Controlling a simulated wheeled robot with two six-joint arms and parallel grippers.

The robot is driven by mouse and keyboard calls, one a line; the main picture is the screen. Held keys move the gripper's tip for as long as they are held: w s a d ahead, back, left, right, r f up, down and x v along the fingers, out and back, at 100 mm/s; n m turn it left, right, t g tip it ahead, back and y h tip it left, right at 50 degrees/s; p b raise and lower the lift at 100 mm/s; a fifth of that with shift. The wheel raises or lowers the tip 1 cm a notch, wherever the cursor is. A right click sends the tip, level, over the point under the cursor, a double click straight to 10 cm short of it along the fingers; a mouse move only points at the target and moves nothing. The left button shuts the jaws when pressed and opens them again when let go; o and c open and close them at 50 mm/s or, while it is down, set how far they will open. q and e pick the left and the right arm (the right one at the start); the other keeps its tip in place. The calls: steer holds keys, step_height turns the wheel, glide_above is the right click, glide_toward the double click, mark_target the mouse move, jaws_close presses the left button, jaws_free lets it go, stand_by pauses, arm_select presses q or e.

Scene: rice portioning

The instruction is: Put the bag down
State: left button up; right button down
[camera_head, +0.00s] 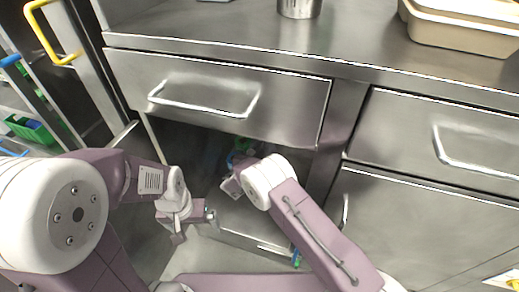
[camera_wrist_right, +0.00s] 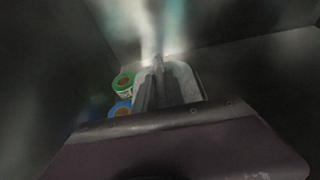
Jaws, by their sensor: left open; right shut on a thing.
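My right gripper (camera_wrist_right: 160,80) is shut on a pale thing (camera_wrist_right: 196,88), which looks like the bag, inside a dark cabinet space. Only the pale edges show around the fingers in the right wrist view. In the head view, my right gripper (camera_head: 232,184) reaches into the open space under a drawer, and the bag cannot be made out there. Whether the bag touches the cabinet floor cannot be told. My left gripper (camera_head: 180,228) is open and empty, outside the cabinet front.
A green-rimmed round container (camera_wrist_right: 123,82) and a blue-rimmed one (camera_wrist_right: 121,108) stand close left of the pale thing. The steel drawer (camera_head: 220,98) is closed above the opening. A closed steel cabinet door (camera_head: 420,220) is at right. A beige tray (camera_head: 460,35) sits on the counter.

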arm_select(q)
steer(key=shift+f+b, duration=2.65)
steer(key=shift+f, duration=0.05)
arm_select(e)
steer(key=shift+f, duration=3.3)
arm_select(q)
steer(key=shift+f+b, duration=0.4)
arm_select(e)
steer(key=shift+f, duration=0.5)
